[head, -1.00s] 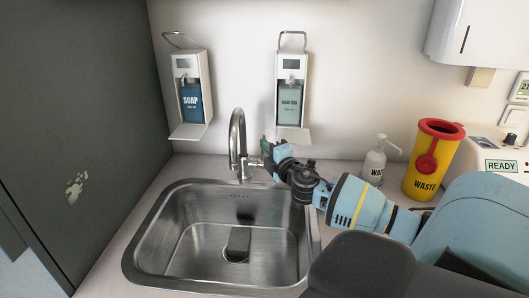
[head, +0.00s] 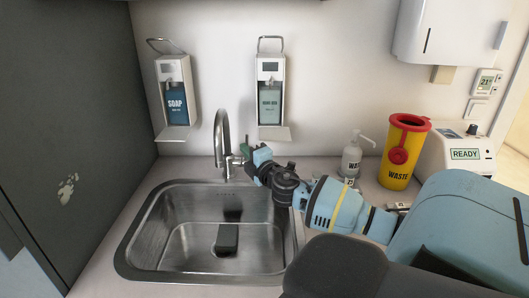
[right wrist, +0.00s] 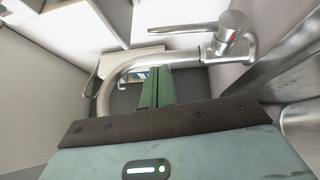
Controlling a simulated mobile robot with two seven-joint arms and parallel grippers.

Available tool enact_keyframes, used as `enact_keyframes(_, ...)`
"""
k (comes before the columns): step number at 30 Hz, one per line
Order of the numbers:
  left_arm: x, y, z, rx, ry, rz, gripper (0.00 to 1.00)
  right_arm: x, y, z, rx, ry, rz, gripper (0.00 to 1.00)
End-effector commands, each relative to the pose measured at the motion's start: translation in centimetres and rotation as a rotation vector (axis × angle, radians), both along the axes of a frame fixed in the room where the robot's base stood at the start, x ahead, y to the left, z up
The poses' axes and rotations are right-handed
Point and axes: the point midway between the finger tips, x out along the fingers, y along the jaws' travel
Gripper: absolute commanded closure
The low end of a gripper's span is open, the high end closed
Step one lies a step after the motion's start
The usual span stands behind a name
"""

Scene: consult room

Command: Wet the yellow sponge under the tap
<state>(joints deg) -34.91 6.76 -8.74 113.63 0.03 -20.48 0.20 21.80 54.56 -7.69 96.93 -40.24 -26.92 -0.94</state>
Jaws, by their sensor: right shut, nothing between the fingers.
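I see no yellow sponge in either view. The silver tap (head: 221,138) arches over the back of the steel sink (head: 150,235). A dark grey block-like shape (head: 227,238) shows at the sink's drain; I cannot tell what it is. My right gripper (head: 246,149) is just right of the tap, close to its lever side. In the right wrist view its green fingers (right wrist: 157,88) are together and empty, with the tap's curved pipe (right wrist: 105,90) and lever (right wrist: 190,27) around them. I cannot tell whether they touch the tap. My left gripper is out of view.
Soap (head: 174,100) and hand-rub (head: 270,100) dispensers hang on the wall behind. A white pump bottle (head: 352,157), a yellow waste bin (head: 398,165) and a white device (head: 458,150) stand on the right counter. A dark grey panel (head: 65,120) bounds the left.

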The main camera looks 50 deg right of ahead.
Motion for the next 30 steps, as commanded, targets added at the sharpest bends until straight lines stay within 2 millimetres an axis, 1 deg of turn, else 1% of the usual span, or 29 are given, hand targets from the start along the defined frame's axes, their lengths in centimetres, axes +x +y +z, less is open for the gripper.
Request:
enact_keyframes(1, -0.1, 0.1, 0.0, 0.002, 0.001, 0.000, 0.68, -0.8, 0.3, -0.2, 0.000, 0.003, 0.002, 1.00)
enact_keyframes(3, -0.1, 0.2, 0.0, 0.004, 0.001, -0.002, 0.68, -1.7, 0.6, -0.2, 0.000, 0.004, 0.004, 1.00)
enact_keyframes(18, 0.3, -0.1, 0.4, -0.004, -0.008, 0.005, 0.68, -7.4, 2.4, 0.0, 0.001, 0.004, 0.003, 1.00)
enact_keyframes(24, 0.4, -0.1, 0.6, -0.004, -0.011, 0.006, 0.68, -9.0, 2.9, 0.0, 0.002, 0.003, 0.003, 1.00)
enact_keyframes(30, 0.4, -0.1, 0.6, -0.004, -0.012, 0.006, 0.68, -9.5, 3.1, 0.0, 0.000, 0.002, 0.003, 1.00)
